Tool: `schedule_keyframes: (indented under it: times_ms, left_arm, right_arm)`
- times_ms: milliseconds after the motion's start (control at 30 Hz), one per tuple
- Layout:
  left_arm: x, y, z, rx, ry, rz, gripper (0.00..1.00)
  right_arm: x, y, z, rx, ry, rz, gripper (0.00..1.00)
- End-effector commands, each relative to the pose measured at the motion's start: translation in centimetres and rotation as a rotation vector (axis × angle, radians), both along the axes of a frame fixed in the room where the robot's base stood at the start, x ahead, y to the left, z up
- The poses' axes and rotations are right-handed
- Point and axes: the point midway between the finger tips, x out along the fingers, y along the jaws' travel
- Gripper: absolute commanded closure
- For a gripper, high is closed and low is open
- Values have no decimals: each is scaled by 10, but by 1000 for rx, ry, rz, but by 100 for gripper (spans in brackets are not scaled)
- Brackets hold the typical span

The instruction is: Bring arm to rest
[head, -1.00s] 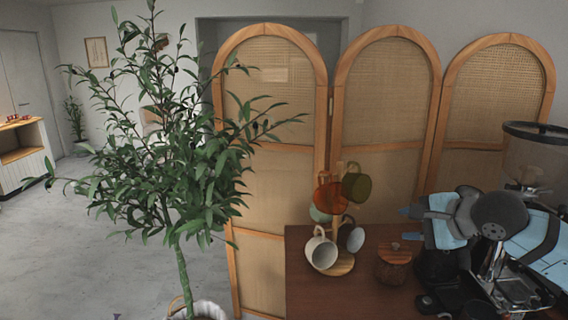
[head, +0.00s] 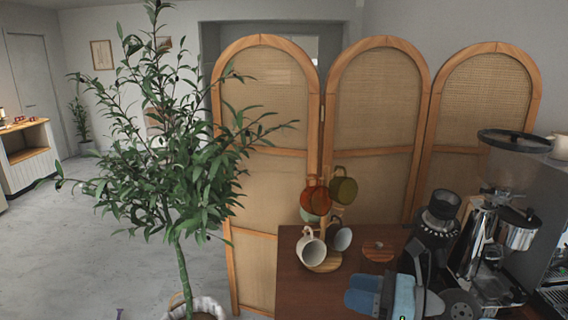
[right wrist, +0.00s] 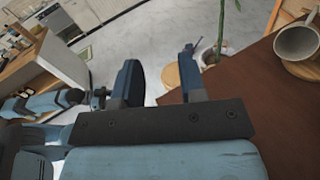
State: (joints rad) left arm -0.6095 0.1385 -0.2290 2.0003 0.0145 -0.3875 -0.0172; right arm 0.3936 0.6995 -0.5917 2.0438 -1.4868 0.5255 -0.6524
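My right gripper (head: 362,292) is low in the head view, in front of the wooden jar and over the brown counter (head: 292,285). In the right wrist view its two fingers (right wrist: 160,82) stand apart with nothing between them, so it is open and empty. Part of a blue and black arm of mine shows at the left of that view. My left gripper cannot be made out in either view.
A mug tree with a white mug (head: 311,247) and several other cups stands on the counter, left of a wooden-lidded jar (head: 379,249). A coffee grinder (head: 505,210) and machine stand right. A potted plant (head: 180,180) stands left; rattan screens (head: 375,110) stand behind.

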Motion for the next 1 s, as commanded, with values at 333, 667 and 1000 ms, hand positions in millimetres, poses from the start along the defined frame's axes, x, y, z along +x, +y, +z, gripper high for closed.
schedule_keyframes:
  times_ms: [333,667,1000]
  left_arm:
    - [-4,-1,33,2,7,-2,57]
    - [-4,0,59,4,1,0,57]
    - [-4,2,64,6,-2,2,57]
  right_arm:
    - [-35,-18,-71,1102,1054,-294,62]
    - [-147,-59,-231,2046,1906,-811,62]
    - [-211,-60,-279,-2087,-1881,900,62]
